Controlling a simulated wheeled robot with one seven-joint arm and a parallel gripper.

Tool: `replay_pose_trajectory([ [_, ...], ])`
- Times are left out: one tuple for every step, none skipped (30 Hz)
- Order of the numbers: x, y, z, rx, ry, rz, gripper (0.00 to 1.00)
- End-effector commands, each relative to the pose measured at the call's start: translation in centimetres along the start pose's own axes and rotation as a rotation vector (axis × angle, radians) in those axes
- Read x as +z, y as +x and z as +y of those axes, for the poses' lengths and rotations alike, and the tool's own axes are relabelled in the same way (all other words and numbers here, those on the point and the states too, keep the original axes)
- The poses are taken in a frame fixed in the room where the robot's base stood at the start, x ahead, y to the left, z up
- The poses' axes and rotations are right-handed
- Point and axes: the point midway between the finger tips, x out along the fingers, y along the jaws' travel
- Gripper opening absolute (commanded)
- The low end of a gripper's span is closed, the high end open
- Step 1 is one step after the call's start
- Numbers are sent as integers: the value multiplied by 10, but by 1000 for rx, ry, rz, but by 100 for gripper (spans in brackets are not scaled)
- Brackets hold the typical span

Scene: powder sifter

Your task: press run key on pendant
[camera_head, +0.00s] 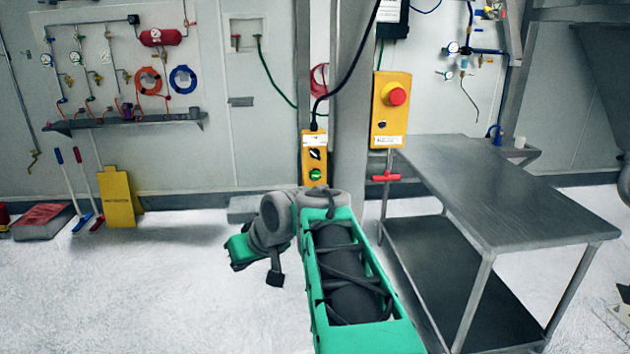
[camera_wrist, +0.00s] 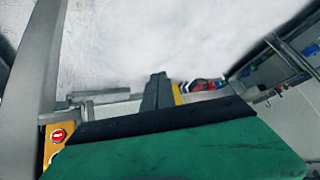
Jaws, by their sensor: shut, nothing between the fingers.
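The pendant (camera_head: 314,165) is a narrow yellow box hanging on a black cable in front of the grey post. A green round button (camera_head: 316,174) sits low on its face, with a dark switch (camera_head: 315,154) above it. My gripper shows in the wrist view as dark fingers (camera_wrist: 158,82) close together, with nothing between them. In the head view my arm is below the pendant, and its end points left and low, apart from the pendant. The fingers are hard to make out there. I cannot identify the pendant in the wrist view.
A larger yellow box with a red mushroom button (camera_head: 397,97) is on the post, right of the pendant. A steel table (camera_head: 500,190) stands at right. A yellow sign (camera_head: 120,198) and squeegee-like tools (camera_head: 85,190) stand at left. Floor between is clear.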

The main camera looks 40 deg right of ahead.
Motion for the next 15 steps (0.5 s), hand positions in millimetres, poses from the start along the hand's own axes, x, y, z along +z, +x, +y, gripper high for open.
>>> replay_pose_trajectory([
  [-19,-7,35,3,26,61,0],
  [-30,-13,52,-1,32,97,0],
  [-42,-23,75,-5,38,147,0],
  [-50,-32,92,-7,42,183,0],
  [-56,-41,108,-9,43,217,0],
  [-61,-53,128,-10,45,258,0],
  [-64,-63,142,-10,45,287,0],
  [-66,-71,154,-11,44,311,0],
  [-67,-82,168,-10,43,340,0],
  [-67,-89,176,-10,42,357,0],
  [-67,-96,182,-11,39,373,0],
  [-67,-102,188,-11,37,387,0],
  [-66,-105,192,-13,36,394,0],
  [-66,-108,194,-13,35,400,0],
  [-66,-110,195,-13,34,405,0],
])
